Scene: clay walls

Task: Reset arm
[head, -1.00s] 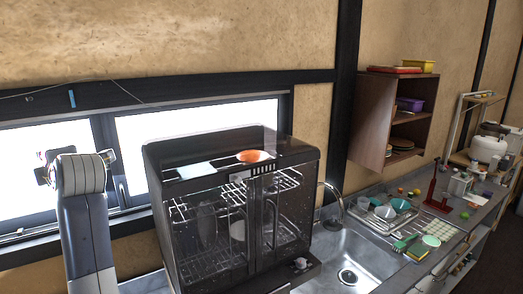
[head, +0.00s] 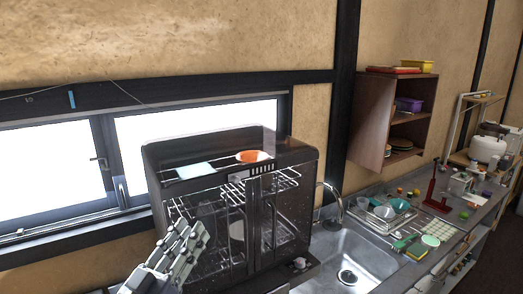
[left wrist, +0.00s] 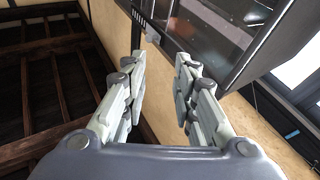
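My left gripper (head: 185,245) is low in the head view, in front of the left side of the dark glass-fronted dish cabinet (head: 296,161). In the left wrist view its two fingers (left wrist: 160,85) stand apart with nothing between them. The cabinet also shows at the top of that view (left wrist: 215,40), beyond the fingertips. My right gripper is in neither view.
A wooden wall shelf (head: 372,120) hangs above the counter. A window (head: 50,165) is at left.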

